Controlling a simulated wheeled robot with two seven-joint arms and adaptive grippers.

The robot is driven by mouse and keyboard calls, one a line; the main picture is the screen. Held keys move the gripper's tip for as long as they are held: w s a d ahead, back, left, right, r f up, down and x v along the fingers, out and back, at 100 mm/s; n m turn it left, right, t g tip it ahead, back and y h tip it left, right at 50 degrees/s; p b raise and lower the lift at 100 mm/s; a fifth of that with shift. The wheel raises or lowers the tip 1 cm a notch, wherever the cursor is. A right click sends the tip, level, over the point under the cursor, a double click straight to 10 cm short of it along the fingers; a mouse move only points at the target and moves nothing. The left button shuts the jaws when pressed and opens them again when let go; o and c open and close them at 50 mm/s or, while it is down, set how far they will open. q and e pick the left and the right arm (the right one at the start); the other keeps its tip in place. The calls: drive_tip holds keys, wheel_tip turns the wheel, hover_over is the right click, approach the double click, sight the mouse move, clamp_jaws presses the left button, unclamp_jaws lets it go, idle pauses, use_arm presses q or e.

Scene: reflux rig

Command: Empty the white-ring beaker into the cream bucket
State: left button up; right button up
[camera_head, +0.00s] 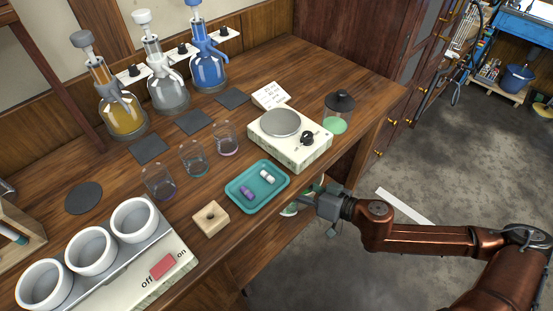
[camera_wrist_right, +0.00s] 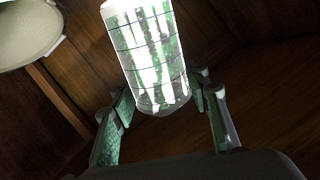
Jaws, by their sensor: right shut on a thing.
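My right gripper (camera_head: 322,203) is beside the front edge of the table, just past the teal tray, and its arm comes in from the right. A cream rounded thing (camera_wrist_right: 25,32), possibly the cream bucket, is cut off at the upper left of that view. In the head view, pale and green parts show by the gripper, mostly hidden. My left gripper is not in view.
Three glass beakers (camera_head: 194,160) stand mid-table. Nearby are a teal tray (camera_head: 238,206), a wooden block (camera_head: 210,218), a scale (camera_head: 290,138) and a lidded green jar (camera_head: 338,113). Several flasks (camera_head: 168,92) stand behind. White cups (camera_head: 90,250) sit front left. The floor at right is open.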

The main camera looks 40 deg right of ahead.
drive_tip(key=d+f+m+t+h, duration=0.1)
drive_tip(key=d+f+m+h, duration=0.3)
drive_tip(key=d+f+h, duration=0.3)
drive_tip(key=shift+d+f+h, duration=0.3)
drive_tip(key=shift+f+h, duration=0.15)
drive_tip(key=shift+h, duration=2.45)
